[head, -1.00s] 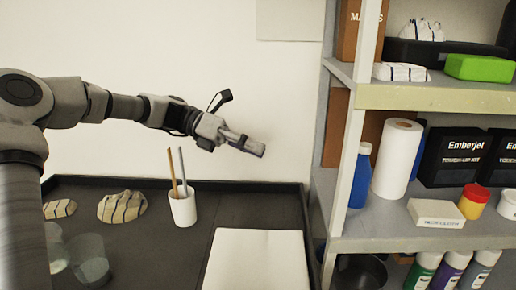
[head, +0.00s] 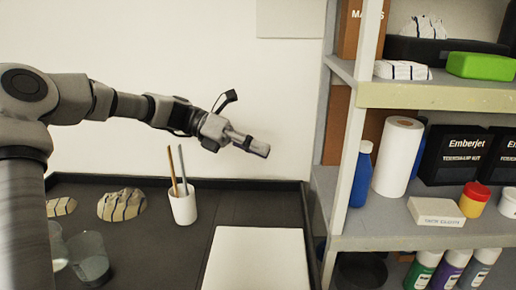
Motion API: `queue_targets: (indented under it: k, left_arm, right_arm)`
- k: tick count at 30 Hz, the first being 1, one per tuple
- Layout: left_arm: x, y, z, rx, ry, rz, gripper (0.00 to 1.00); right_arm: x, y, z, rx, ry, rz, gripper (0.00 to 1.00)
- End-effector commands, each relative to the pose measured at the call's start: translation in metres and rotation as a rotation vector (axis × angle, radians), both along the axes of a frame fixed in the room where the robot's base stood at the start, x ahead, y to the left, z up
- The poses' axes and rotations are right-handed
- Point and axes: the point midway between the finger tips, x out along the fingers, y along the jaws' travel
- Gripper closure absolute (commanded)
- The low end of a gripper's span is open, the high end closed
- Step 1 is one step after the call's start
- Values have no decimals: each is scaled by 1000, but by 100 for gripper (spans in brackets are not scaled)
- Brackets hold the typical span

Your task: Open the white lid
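A flat white rectangular panel (head: 257,262) lies at the bottom middle on the dark worktop; it looks like the white lid, and its near edge is cut off by the frame. I see no gap under the part in view. My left gripper (head: 256,147) is in the air above and behind the panel, apart from it, pointing right and slightly down. Its fingers show side-on as one bar, so their opening cannot be told, and no object shows in them. My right gripper is not in view.
A white cup (head: 183,207) with two sticks stands left of the panel. Striped lumps (head: 122,205) and clear glasses (head: 89,259) are farther left. A grey shelf unit (head: 430,97) with bottles, a paper roll (head: 397,157) and boxes fills the right side.

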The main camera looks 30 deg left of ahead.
Motion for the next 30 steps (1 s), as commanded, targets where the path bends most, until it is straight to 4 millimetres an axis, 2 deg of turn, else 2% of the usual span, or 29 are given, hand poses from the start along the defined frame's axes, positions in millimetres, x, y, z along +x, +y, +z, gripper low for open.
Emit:
queue_targets:
  k: [5,12,16,20,26,28,29,30]
  left_arm:
    - [-5,21,7,-3,-4,3,77]
    - [-21,78,24,-2,-5,4,77]
    - [-28,100,31,-2,-2,3,77]
    - [-31,110,33,1,0,1,77]
    - [-31,111,34,0,0,0,77]
    - [-31,110,34,0,0,0,95]
    - [-31,110,34,0,0,0,100]
    - [-31,110,34,0,0,0,100]
  right_arm:
    - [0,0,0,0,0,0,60]
    - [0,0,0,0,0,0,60]
    - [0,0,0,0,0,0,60]
    - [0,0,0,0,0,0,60]
    - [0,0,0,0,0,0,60]
    - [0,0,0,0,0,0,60]
    - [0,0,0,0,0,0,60]
    - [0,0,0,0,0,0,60]
